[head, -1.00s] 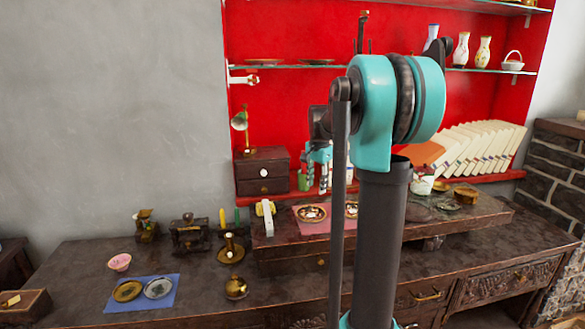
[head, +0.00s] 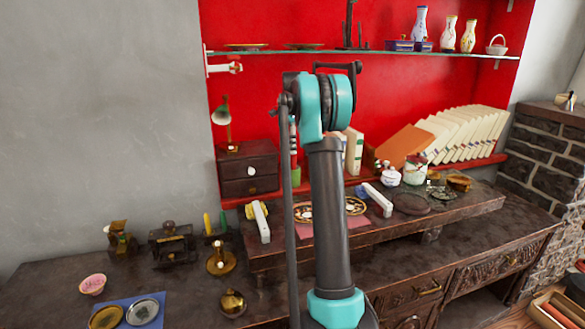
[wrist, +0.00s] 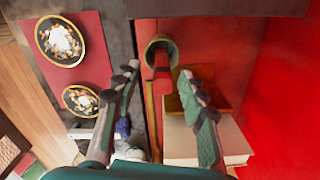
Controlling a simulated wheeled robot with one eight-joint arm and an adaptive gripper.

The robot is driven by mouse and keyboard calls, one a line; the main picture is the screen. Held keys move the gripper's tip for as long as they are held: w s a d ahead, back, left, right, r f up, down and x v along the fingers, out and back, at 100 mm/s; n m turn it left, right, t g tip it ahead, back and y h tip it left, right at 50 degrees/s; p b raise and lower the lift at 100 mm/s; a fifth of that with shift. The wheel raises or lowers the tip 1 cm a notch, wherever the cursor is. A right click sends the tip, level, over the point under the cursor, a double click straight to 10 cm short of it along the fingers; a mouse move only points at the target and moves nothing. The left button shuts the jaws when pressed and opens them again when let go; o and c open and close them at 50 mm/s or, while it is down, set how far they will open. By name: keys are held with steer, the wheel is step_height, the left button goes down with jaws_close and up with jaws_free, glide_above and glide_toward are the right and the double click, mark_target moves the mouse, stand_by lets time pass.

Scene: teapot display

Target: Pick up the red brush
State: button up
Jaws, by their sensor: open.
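The red brush (wrist: 161,68) shows in the wrist view as a short red shape at the mouth of a round green cup (wrist: 172,46). Its full length is not clear there. My gripper (wrist: 158,73) is open, with one finger on each side of the brush in the picture. I cannot tell whether either finger touches it. In the head view the green cup (head: 296,177) stands by the red wall, right of a small drawer box. My arm hides most of the gripper there.
White books (head: 354,152) stand right of the cup, with a white pot (head: 415,174) further right. The small drawer box (head: 250,172) is close on the left. Two decorated plates (wrist: 60,40) lie on a pink cloth. A glass shelf (head: 390,53) runs above.

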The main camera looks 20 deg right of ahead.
mark_target(294, 160)
steer(key=f, duration=0.7)
steer(key=shift+w+d+f, duration=0.1)
steer(key=shift+w+d, duration=0.1)
jaws_close()
